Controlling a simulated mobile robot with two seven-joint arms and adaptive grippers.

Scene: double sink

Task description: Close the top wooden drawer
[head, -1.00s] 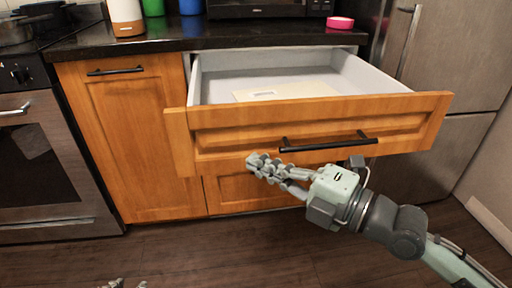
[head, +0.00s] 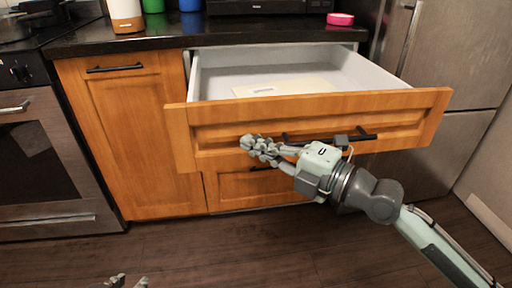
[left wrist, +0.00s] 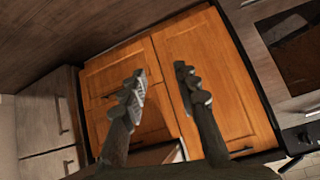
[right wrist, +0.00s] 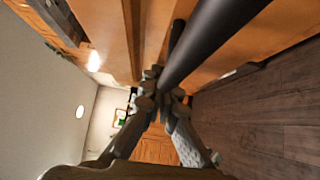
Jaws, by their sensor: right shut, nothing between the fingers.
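The top wooden drawer (head: 230,122) stands pulled far out, showing its pale grey inside. Its black bar handle (head: 365,136) is partly covered by my right gripper. My right gripper (head: 250,146) is shut and empty in front of the lower part of the drawer front, fingers pointing left. In the right wrist view the shut fingertips (right wrist: 162,92) are close to the dark handle bar (right wrist: 215,40); I cannot tell whether they touch. My left gripper (head: 128,281) barely shows at the bottom edge. The left wrist view shows its fingers (left wrist: 160,90) apart with nothing between them.
A flat pale item (head: 300,88) lies in the drawer. A closed lower drawer (head: 240,190) is below, and a closed cabinet door (head: 130,150) is to the left. The oven (head: 45,160) and steel fridge (head: 450,80) flank them. The floor in front is clear.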

